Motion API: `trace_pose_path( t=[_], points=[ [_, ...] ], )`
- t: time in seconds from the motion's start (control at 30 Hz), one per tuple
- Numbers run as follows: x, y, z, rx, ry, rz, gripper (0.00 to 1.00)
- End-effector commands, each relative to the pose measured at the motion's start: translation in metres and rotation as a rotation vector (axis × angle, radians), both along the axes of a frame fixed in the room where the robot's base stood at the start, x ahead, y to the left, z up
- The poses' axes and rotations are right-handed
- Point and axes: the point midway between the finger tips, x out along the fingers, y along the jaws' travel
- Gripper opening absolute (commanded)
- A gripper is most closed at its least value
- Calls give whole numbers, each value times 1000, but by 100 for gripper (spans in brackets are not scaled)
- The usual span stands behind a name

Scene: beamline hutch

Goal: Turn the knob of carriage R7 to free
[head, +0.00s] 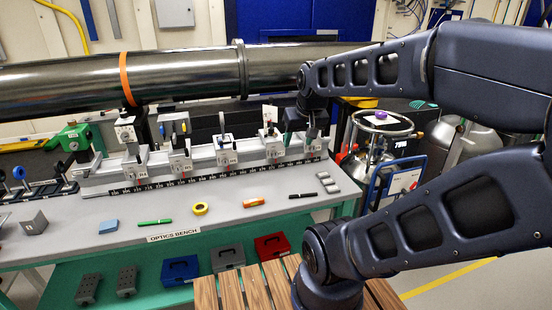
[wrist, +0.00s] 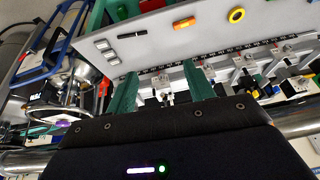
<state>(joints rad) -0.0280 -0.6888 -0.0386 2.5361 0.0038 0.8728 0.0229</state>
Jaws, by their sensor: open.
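Several light grey carriages stand along the rail (head: 190,178) on the optics bench, with small labels too small to read, so I cannot tell which is R7. The rightmost carriage (head: 313,149) is partly hidden by my gripper (head: 299,134). In the wrist view my gripper (wrist: 160,75) is open, with its two green fingers apart. A carriage (wrist: 163,82) shows in the gap between the fingers, beyond them. I see no contact. Small red spots show on the carriage fronts; knob positions cannot be read.
A large steel pipe (head: 60,85) runs behind and above the rail. Pens, a yellow tape ring (head: 200,209) and small blocks lie on the bench top (head: 240,212). Blue, grey and red boxes sit on the lower shelf.

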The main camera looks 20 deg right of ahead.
Motion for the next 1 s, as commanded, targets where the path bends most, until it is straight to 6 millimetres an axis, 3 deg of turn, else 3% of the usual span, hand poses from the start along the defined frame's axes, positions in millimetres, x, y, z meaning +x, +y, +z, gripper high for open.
trace_pose_path(
  t=[0.2,0.5,1.0],
  points=[
    [56,-8,-28,67,-27,-63,53],
    [124,-22,-75,122,-77,-171,53],
    [210,-50,-166,109,-186,-351,53]
  ],
)
